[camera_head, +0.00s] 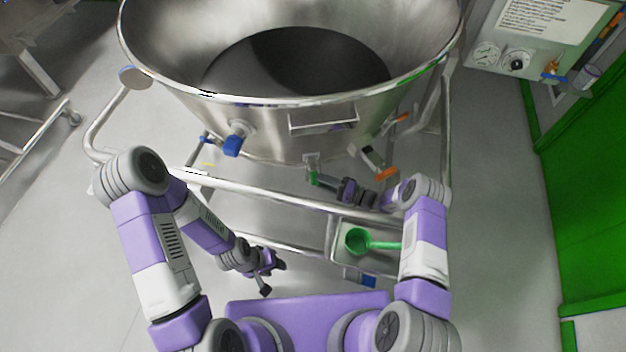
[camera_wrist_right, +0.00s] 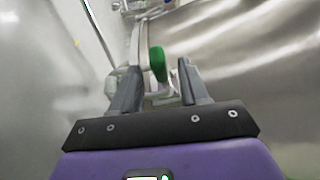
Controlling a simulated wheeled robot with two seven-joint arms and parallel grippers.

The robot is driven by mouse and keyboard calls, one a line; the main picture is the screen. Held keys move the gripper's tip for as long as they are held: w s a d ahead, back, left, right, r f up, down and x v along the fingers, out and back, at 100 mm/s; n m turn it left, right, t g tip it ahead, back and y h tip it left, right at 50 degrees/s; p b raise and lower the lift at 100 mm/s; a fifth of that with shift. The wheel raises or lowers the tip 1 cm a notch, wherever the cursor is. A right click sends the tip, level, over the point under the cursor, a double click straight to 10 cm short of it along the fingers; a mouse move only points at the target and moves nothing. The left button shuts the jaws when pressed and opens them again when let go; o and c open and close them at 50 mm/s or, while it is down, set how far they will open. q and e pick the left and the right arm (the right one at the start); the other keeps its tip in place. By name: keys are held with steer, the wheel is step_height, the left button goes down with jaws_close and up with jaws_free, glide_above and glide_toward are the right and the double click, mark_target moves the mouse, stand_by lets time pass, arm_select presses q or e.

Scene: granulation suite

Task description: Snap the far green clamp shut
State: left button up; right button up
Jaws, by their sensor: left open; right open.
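A green-tipped clamp (camera_head: 312,177) is at the lower front of the steel bowl (camera_head: 275,125), under its rim. In the right wrist view its green handle (camera_wrist_right: 157,64) shows ahead, between the fingertips. My right gripper (camera_head: 323,181) is open beside the green handle; it also shows in the right wrist view (camera_wrist_right: 158,78). I cannot tell whether a finger touches the handle. The clamp's lower part is partly hidden by the fingers. My left gripper (camera_head: 274,278) is open and empty, low in front of the bowl's frame.
A blue-handled valve (camera_head: 232,145) and an orange-handled clamp (camera_head: 384,173) flank the green handle. Steel frame rails (camera_head: 260,193) run below the bowl. A tray (camera_head: 345,256) holds a green scoop (camera_head: 358,240). A gauge panel (camera_head: 520,45) is at the upper right.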

mark_target(314, 177)
steer(key=shift+b+x, duration=0.4)
steer(key=shift+x, duration=1.65)
jaws_close()
